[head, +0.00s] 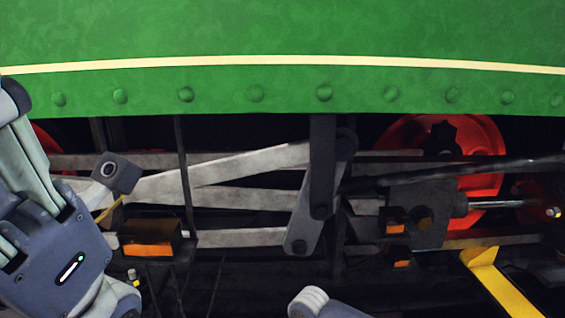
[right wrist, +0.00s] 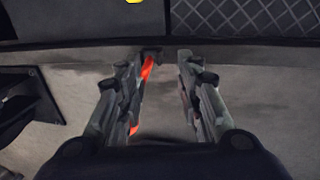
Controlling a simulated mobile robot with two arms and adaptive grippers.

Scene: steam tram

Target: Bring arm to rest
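My left arm (head: 65,245) comes in from the left in the head view, in front of the tram's running gear.
The green riveted tram side (head: 290,85) spans the top. Below it are grey rods (head: 235,165), a slanted link (head: 305,230), red wheels (head: 485,145), an orange-faced block (head: 148,250) and a yellow bracket (head: 495,280). The right wrist view shows a dark mesh panel (right wrist: 245,20).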

